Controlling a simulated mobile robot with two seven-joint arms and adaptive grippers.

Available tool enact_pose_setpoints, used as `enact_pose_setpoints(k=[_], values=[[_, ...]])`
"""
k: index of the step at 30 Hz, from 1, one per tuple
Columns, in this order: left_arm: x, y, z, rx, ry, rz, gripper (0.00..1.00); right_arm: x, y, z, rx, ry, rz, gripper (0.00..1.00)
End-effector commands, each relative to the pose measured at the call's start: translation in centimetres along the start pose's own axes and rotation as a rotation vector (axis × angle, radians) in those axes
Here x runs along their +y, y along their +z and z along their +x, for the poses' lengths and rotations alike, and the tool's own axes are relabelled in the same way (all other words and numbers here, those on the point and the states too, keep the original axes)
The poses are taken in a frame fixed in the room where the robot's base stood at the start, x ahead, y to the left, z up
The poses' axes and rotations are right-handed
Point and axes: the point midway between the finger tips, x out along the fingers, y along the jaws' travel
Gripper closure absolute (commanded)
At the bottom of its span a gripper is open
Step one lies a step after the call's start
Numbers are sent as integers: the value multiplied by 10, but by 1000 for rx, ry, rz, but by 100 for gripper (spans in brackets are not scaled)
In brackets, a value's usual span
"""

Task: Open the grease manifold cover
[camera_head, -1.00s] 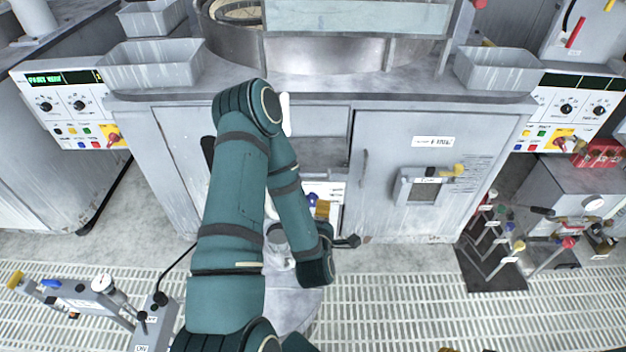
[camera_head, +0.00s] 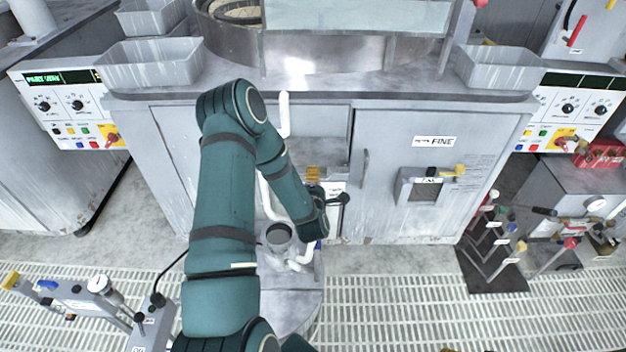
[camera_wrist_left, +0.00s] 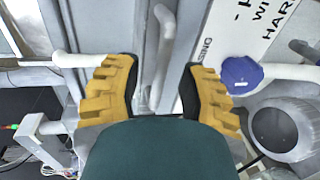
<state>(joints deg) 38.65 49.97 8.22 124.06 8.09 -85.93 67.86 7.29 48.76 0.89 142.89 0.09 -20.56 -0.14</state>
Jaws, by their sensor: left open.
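My left gripper (camera_wrist_left: 158,94) is open in the left wrist view, its two yellow-padded fingers apart. A pale grey bar-like handle (camera_wrist_left: 165,40) runs between and beyond the fingers; I cannot tell whether they touch it. A white plate with black lettering (camera_wrist_left: 262,20) lies just right of it. In the head view my left gripper (camera_head: 314,173) shows only as a bit of orange-yellow finger at the recess in the cabinet front, mostly behind my wrist. I cannot pick out the grease manifold cover for certain; my arm hides part of that area. My right gripper is not clearly in view.
A blue cap (camera_wrist_left: 240,75) on a white pipe and a grey round fitting (camera_wrist_left: 275,130) sit close right of the fingers. The cabinet door marked FINE (camera_head: 434,195) is shut, right of my arm. A lever stand (camera_head: 490,255) stands at right. The grated floor (camera_head: 400,310) looks open in front.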

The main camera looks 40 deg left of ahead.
Motion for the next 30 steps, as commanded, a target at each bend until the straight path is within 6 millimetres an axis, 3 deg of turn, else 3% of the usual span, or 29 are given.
enact_pose_setpoints(k=[5, 14, 15, 18, 30], values=[[0, 0, 11, -1, -1, 0, 59, 1, 0, 2, 1, 0, 0, 53], [0, 0, 12, -1, -1, 0, 56, 1, 0, 2, 1, 0, 0, 53], [0, 0, 12, -1, -1, 0, 70, 1, 0, 2, 1, 0, 0, 53], [0, 0, 12, -1, -1, 0, 100, 1, 0, 2, 1, 0, 0, 53], [7, 0, 11, 0, -23, 0, 100, -2, 0, -6, -2, 0, 0, 53]])
